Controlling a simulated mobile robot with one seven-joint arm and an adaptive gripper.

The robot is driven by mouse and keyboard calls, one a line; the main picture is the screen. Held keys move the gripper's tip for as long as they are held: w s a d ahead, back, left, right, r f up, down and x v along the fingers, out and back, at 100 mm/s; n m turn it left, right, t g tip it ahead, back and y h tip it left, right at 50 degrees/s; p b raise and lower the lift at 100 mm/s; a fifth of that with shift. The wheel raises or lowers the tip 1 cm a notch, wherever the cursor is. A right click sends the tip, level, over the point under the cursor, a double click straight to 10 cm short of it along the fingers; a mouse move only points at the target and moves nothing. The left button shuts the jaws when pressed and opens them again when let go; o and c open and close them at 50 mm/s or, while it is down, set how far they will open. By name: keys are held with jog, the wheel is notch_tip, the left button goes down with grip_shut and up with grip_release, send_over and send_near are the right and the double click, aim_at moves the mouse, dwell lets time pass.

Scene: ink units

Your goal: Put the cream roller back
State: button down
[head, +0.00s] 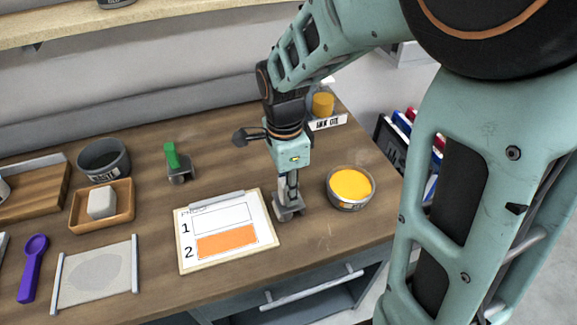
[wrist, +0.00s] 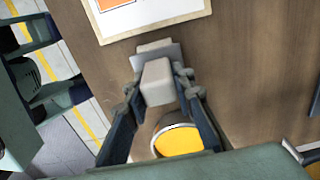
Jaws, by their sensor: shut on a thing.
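My gripper (head: 289,178) points down over the wooden table, between the clipboard and the bowl of yellow ink. It is shut on the cream roller, whose pale block-like handle (wrist: 157,82) shows between the fingers in the wrist view (wrist: 157,88). A grey metal part (head: 288,213) of the roller shows below the fingers in the head view. I cannot tell whether it touches the table. A green-handled roller (head: 172,155) with a grey metal body stands further back to the left.
A clipboard (head: 187,262) with numbered boxes, the second orange, lies just left of my gripper. The bowl of yellow ink (head: 350,184) is close on the right. A dark bowl (head: 104,158), a wooden tray (head: 124,213) with a pale block and a purple spoon (head: 33,265) lie left. Bare table lies behind the clipboard.

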jog(key=shift+s+f+b, duration=0.15)
jog(key=shift+f+b, duration=0.35)
jog(key=c, duration=2)
grip_release()
jog(key=o, duration=0.3)
jog(key=shift+o, duration=0.2)
jog(key=r+p, duration=0.1)
jog(key=r, duration=1.2)
jog(key=shift+a, duration=0.2)
